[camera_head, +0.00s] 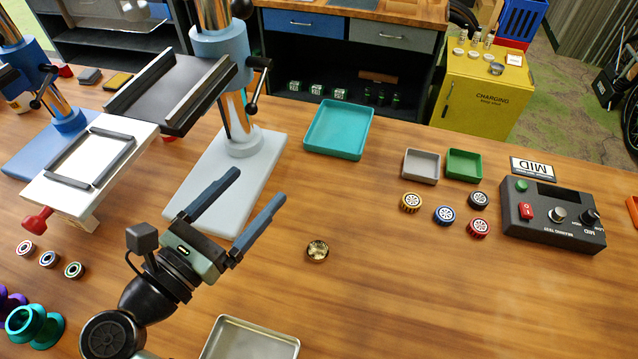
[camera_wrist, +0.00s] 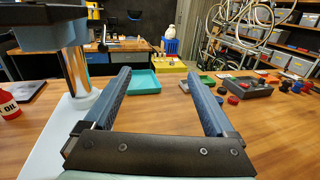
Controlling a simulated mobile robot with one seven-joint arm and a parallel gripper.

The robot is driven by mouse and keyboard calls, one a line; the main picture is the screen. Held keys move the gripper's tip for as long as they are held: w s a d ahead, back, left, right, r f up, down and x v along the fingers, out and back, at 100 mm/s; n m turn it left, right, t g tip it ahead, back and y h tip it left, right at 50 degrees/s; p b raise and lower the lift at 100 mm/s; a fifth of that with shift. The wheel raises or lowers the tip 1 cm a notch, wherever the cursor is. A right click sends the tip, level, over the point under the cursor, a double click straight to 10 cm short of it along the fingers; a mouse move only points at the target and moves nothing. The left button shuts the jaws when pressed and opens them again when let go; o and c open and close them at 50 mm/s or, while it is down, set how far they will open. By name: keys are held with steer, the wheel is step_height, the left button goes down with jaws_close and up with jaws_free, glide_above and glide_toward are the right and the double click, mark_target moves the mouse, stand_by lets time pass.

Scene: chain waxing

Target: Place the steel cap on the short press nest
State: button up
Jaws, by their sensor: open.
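My gripper (camera_head: 255,188) is open and empty, raised over the bench in front of the right press. In the wrist view its two fingers (camera_wrist: 158,75) point forward with nothing between them. No cap is clearly steel; a small round brass-coloured piece (camera_head: 317,251) lies on the bench right of my gripper. The left press has a white platform (camera_head: 50,190) with a dark rectangular frame (camera_head: 91,160). The right press has a dark railed plate (camera_head: 165,95) on a column above a pale base (camera_head: 215,205). I cannot tell which is the short press nest.
A teal tray (camera_head: 339,129) stands behind, with grey (camera_head: 421,166) and green (camera_head: 464,165) trays to its right. Several coloured round caps (camera_head: 444,215) sit near a dark control box (camera_head: 553,217). A metal tray (camera_head: 250,342) is at the front. The right front bench is clear.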

steer(key=s+f+g, duration=0.1)
steer(key=s+f, duration=0.1)
steer(key=f, duration=0.3)
steer(key=s+f+m+g, duration=0.1)
steer(key=s+f+g, duration=0.1)
steer(key=f, duration=0.3)
steer(key=s+f+m+g, duration=0.1)
steer(key=s+f+g, duration=0.1)
steer(key=f, duration=0.4)
steer(key=shift+s+y+b, duration=0.35)
steer(key=shift+s+y, duration=0.05)
steer(key=shift+s, duration=0.15)
steer(key=p, duration=0.1)
glide_toward(317, 250)
steer(key=shift+x, duration=1.15)
steer(key=shift+p+x, duration=0.85)
steer(key=shift+x, duration=2.15)
steer(key=shift+c, duration=0.3)
jaws_close()
